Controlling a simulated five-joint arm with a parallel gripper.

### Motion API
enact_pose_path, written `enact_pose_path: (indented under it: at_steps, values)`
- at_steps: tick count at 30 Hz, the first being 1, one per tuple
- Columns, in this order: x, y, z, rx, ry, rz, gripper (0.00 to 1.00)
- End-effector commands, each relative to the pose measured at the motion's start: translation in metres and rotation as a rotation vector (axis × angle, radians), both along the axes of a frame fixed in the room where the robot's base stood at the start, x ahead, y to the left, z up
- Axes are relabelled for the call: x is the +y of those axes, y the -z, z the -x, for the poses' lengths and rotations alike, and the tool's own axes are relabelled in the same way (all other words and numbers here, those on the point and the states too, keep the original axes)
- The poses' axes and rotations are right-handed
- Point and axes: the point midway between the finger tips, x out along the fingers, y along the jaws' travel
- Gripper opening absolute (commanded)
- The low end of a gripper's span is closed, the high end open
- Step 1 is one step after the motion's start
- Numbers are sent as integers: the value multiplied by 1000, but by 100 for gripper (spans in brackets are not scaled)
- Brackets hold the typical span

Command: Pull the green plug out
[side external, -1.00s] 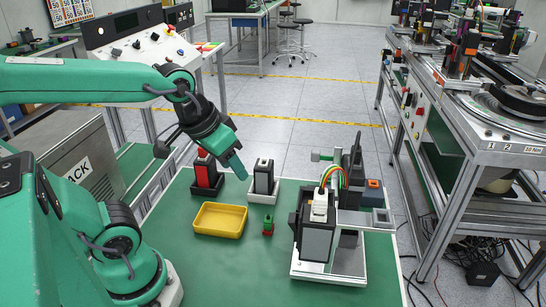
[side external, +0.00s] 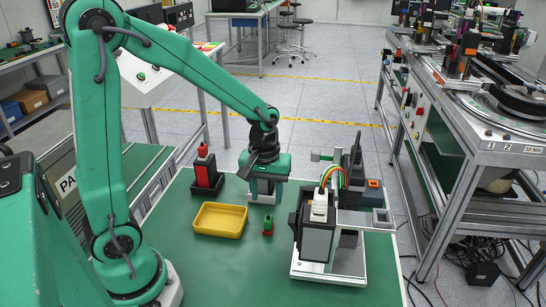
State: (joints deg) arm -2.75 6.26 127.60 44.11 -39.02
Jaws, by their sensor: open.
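A small upright piece (side external: 268,225) with a dark green top and a red middle stands on the green table, right of the yellow tray. I take its green top as the green plug, but it is too small to tell how it is seated. My gripper (side external: 264,188) is open and points down, behind that piece and apart from it. Its fingers are over the pale block in a white holder (side external: 262,198) and hide most of it. I cannot tell whether they touch the block.
A yellow tray (side external: 220,235) lies left of the small piece. A red block (side external: 203,168) stands in a black holder at the back left. The front table is clear.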

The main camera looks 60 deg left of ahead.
Motion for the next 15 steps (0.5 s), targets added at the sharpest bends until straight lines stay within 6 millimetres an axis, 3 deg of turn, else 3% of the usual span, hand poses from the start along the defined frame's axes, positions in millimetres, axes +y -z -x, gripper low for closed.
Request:
enact_pose_path:
  at_steps: [4,15]
  values:
    - [1,14,-4,30,-43,3,44]
    - [2,20,-5,35,-58,3,44]
